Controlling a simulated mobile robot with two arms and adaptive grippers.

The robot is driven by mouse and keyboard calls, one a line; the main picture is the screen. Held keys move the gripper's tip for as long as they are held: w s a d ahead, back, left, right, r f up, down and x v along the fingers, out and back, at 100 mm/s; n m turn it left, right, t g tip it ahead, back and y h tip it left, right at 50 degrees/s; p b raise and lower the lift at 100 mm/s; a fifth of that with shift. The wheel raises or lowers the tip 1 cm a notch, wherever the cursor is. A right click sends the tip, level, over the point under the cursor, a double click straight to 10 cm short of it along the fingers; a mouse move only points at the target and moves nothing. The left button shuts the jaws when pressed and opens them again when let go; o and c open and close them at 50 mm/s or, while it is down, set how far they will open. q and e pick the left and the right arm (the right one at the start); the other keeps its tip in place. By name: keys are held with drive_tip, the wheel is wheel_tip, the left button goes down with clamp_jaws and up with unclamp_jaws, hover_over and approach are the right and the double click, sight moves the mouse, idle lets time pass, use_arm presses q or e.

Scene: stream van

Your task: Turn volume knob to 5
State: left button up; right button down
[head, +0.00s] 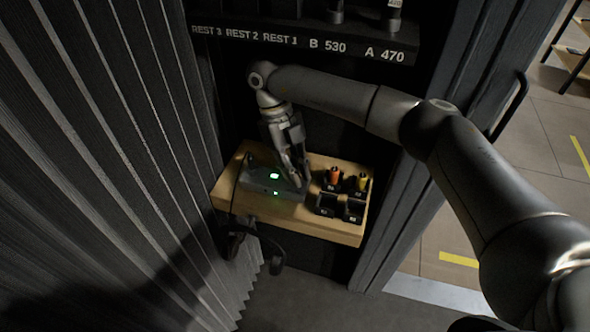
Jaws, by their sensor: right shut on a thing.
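A dark grey box (262,184) with two lit green spots sits on the left part of a wooden shelf (290,224). My right gripper (299,179) points down at the right end of this box. Its fingers are shut on what appears to be the volume knob, which they hide. No number or pointer of the knob can be read from here. My left gripper is not in view.
Right of the box, a black holder (340,208) carries an orange-topped item (334,175) and a yellow-topped one (362,182). Headphones (250,240) hang at the shelf's front. A labelled upper shelf (300,42) and a pleated curtain (95,150) bound the space.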

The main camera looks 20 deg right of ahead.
drive_tip(key=c, duration=1.4)
unclamp_jaws()
drive_tip(key=shift+c, duration=0.2)
